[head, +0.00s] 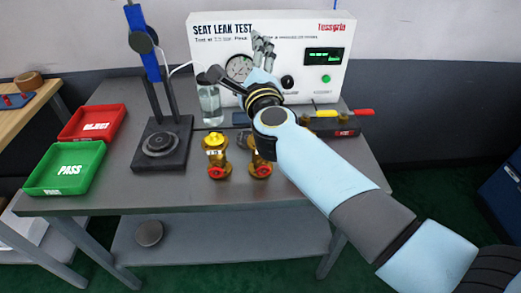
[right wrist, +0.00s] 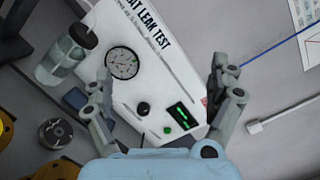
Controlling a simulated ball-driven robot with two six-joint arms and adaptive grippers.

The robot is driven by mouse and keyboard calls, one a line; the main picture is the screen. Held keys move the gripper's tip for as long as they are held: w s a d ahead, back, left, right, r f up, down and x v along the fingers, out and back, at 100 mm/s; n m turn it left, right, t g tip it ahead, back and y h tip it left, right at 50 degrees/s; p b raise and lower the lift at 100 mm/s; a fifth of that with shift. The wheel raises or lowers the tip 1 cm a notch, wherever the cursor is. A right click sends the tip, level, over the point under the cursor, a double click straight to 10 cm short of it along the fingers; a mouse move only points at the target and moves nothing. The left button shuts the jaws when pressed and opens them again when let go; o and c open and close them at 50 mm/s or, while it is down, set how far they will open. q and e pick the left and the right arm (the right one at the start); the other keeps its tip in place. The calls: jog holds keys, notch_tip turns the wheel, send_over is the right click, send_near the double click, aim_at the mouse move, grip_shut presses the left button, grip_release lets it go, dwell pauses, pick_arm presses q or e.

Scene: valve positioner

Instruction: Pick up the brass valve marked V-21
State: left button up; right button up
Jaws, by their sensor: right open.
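Two brass valves stand upright on the grey bench in the head view. The left valve (head: 217,160) has a yellow top and a red-rimmed port facing front. The right valve (head: 260,168) also has a red-rimmed port, and my right forearm partly covers it. I cannot read V-21 on either one. My right gripper (head: 243,62) is open and empty, raised before the leak tester, beyond and above the valves. In the right wrist view its fingers (right wrist: 160,78) are spread wide over the tester. Brass parts (right wrist: 57,171) show at that view's lower left. My left gripper is not in view.
The white SEAT LEAK TEST box (head: 325,80) stands at the bench's back. A clear bottle (head: 209,105) is beside it. A dark stand with blue column (head: 160,145) is left of the valves. Red (head: 92,123) and green PASS (head: 66,169) trays are farther left. The bench front is clear.

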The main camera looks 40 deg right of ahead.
jog(key=d+r+m+g+h, duration=0.1)
jog(key=d+m+g+h, duration=0.3)
jog(key=m, duration=0.5)
jog(key=m+g+y+p, duration=0.2)
jog(key=m+g+y, duration=0.4)
jog(key=m+g, duration=0.75)
send_over(261, 156)
jog(key=w+a, duration=0.1)
jog(key=a, duration=0.1)
jog(key=shift+m+t, duration=0.25)
jog(key=shift+m, duration=0.2)
jog(key=f, duration=1.4)
jog(key=shift+w+d+f, duration=0.15)
jog(key=shift+d+f, duration=0.1)
jog(key=shift+f, duration=0.15)
jog(key=p+x, duration=0.1)
jog(key=x, duration=0.5)
jog(key=c, duration=1.8)
jog(key=shift+w, duration=0.1)
jog(key=shift+c, duration=0.4)
jog(key=shift+r, duration=0.1)
